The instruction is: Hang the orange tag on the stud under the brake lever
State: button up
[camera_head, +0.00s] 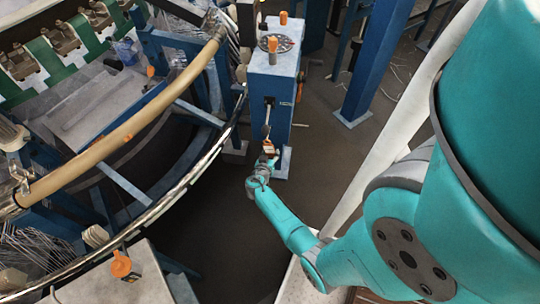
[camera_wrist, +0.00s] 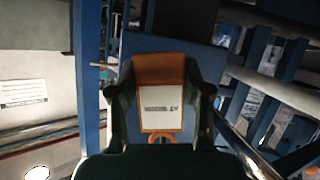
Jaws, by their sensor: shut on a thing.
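The orange tag (camera_wrist: 158,68), with a white printed label, is held between the two fingers of my gripper (camera_wrist: 160,95). A small orange loop shows at its lower end in the wrist view. In the head view the tag (camera_head: 268,146) is small at the tip of my gripper (camera_head: 265,160), in front of the blue post. The brake lever (camera_head: 266,117) appears on the post's front, just above the tag. A short pale pin (camera_wrist: 103,65) shows left of the tag in the wrist view; I cannot tell whether it is the stud.
The blue post (camera_head: 270,80) has orange knobs on top. The loom's curved ring (camera_head: 150,110) is to its left, and a blue column (camera_head: 375,60) stands to its right. A grey box with an orange knob (camera_head: 121,264) is at lower left. Dark floor lies between.

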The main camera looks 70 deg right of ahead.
jog(key=shift+w+d, duration=0.15)
jog(key=shift+d, duration=0.45)
dwell(0.3)
jog(key=shift+f, duration=0.2)
dwell(0.3)
jog(key=o, duration=1.4)
jog(key=shift+c, duration=0.2)
jog(key=v, duration=0.8)
jog(key=shift+a+f, duration=0.15)
jog(key=shift+a, duration=0.35)
